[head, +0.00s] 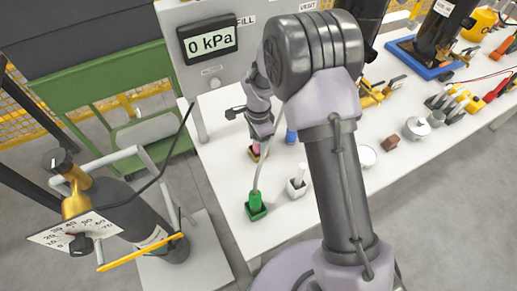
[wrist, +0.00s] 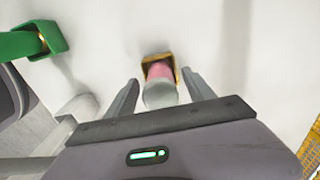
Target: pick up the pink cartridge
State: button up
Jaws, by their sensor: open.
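The pink cartridge (wrist: 159,72) stands in a small yellow holder (wrist: 146,59) on the white table. Its pale grey-white end faces the wrist camera. My gripper (wrist: 160,77) is open, with one finger on each side of the cartridge; whether either finger touches it cannot be told. In the head view my gripper (head: 259,137) is above the cartridge (head: 256,149), of which only a little pink shows over the yellow holder (head: 257,156).
A green holder (head: 257,213) with a green plug and cable stands nearer the front, with a white holder (head: 296,190) to its right. A blue item (head: 291,137) is partly hidden by my arm. A panel reading 0 kPa (head: 210,42) stands behind. Table between holders is bare.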

jog(key=shift+f, duration=0.4)
jog(key=shift+r, duration=0.15)
jog(key=shift+c, duration=0.9)
grip_shut()
